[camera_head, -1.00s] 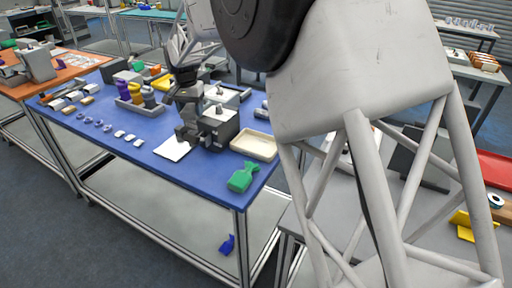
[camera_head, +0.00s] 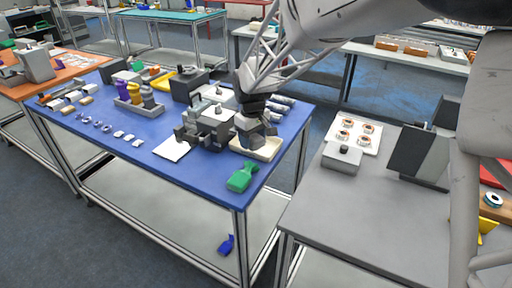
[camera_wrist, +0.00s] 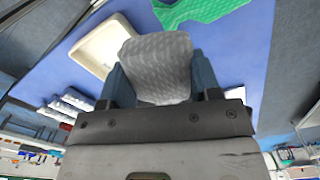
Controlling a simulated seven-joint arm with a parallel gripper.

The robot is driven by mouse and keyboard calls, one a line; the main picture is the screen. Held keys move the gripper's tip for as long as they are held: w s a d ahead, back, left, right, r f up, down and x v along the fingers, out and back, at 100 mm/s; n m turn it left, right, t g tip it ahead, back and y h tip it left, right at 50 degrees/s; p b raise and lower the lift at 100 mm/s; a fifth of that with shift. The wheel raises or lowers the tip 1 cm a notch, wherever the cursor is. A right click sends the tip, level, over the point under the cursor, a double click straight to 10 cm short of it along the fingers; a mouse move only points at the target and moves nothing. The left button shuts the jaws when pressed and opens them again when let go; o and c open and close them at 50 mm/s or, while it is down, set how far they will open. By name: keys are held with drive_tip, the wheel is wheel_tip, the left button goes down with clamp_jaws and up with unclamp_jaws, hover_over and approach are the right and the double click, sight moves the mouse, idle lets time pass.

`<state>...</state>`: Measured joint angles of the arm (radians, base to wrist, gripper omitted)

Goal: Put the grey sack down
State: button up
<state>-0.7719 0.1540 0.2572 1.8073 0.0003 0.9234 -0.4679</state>
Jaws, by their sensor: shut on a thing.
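My gripper (camera_wrist: 158,80) is shut on the grey sack (camera_wrist: 158,62), a pale woven bag with one blue-grey finger on each side of it. In the head view my gripper (camera_head: 255,138) is at the cream tray (camera_head: 267,150) near the right end of the blue table; I cannot make out the sack there. In the wrist view the tray (camera_wrist: 88,52) shows to the left of the sack, partly covered by it. How high the sack is above the tray or table I cannot tell.
A green sack (camera_head: 241,177) lies near the table's front right corner. Grey box-shaped devices (camera_head: 213,122) and a white sheet (camera_head: 171,148) are left of my gripper. A bin with purple, yellow and grey sacks (camera_head: 148,96) stands farther left. Blue table surface (camera_head: 205,172) is clear in front.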

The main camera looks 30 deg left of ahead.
drive_tip(key=s+d+f+n, duration=0.1)
drive_tip(key=d+f+n, duration=0.2)
drive_tip(key=d, duration=0.5)
drive_tip(key=shift+s+d+f+n, duration=0.25)
drive_tip(key=shift+s+f+n, duration=0.15)
drive_tip(key=shift+f, duration=0.35)
hover_over(263, 149)
drive_tip(key=shift+s+d+f, duration=0.25)
drive_tip(key=shift+s+f, duration=0.1)
drive_tip(key=shift+f, duration=0.35)
drive_tip(key=shift+w+a+f, duration=0.15)
drive_tip(key=shift+w+a, duration=0.2)
drive_tip(key=shift+w, duration=0.05)
drive_tip(key=shift+f, duration=1.65)
drive_tip(key=shift+f, duration=0.1)
